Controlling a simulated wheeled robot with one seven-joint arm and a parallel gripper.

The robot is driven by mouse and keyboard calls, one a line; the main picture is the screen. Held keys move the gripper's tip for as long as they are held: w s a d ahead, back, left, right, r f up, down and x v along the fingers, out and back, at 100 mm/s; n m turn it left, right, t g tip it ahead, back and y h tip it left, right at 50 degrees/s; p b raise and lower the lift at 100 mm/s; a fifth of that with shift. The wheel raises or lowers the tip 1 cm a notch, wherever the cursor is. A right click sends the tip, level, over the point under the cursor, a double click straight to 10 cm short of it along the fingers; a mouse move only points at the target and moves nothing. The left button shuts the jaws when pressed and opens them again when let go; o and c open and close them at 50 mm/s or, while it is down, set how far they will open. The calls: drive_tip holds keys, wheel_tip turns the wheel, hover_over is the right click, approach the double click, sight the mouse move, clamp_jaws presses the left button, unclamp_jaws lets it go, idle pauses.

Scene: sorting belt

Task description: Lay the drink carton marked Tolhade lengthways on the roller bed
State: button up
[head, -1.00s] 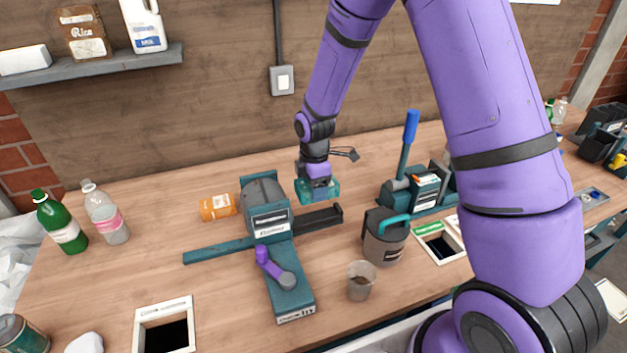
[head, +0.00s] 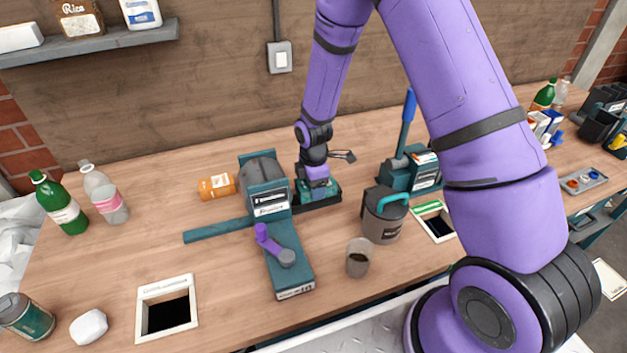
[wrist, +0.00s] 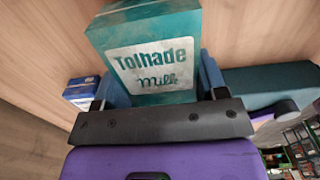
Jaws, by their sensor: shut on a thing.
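The teal drink carton (wrist: 150,65) has a white label reading "Tolhade Milk" in the wrist view. My gripper (wrist: 155,95) is shut on it, a finger on each side. In the head view my gripper (head: 317,184) is at the dark bed (head: 322,204) on the right side of the teal machine (head: 268,200). A teal part of the carton (head: 333,188) shows beside the gripper, the rest hidden. I cannot tell whether the carton touches the bed.
The machine's teal strip (head: 215,231) extends left and its purple crank (head: 266,240) points forward. A lidded jug (head: 384,215) and a cup (head: 358,258) stand to the right. A lever press (head: 410,170) stands behind the jug.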

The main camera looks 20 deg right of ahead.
drive_tip(key=shift+f, duration=0.35)
idle(0.5)
drive_tip(key=o, duration=1)
drive_tip(key=shift+c, duration=0.2)
